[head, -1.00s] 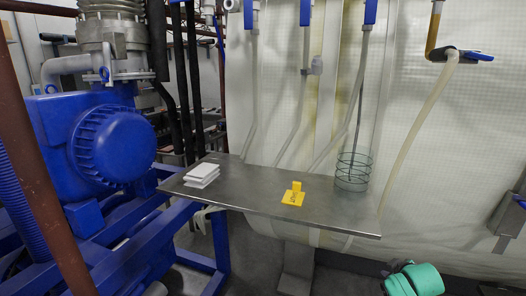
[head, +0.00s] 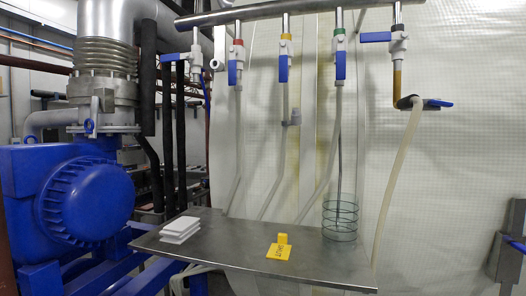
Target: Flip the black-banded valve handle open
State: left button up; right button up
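A row of white valves with blue handles hangs from a horizontal metal pipe (head: 262,12) in the head view. The red-banded valve's handle (head: 232,72), the yellow-banded valve's handle (head: 283,69) and the green-banded valve's handle (head: 340,66) hang down. The far-left valve's handle (head: 181,56) and the far-right valve's handle (head: 375,37) lie sideways, pointing left. A lower dark fitting (head: 406,102) has a blue handle (head: 438,103) pointing right. Neither gripper is in view.
A metal table (head: 215,240) below holds a white stack (head: 180,230), a yellow sign (head: 279,249) and a wire basket (head: 339,222). A big blue pump (head: 85,205) stands at left. Pale hoses (head: 392,180) hang before the white wall.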

aim_at(379, 37)
jog(key=z, duration=1.2)
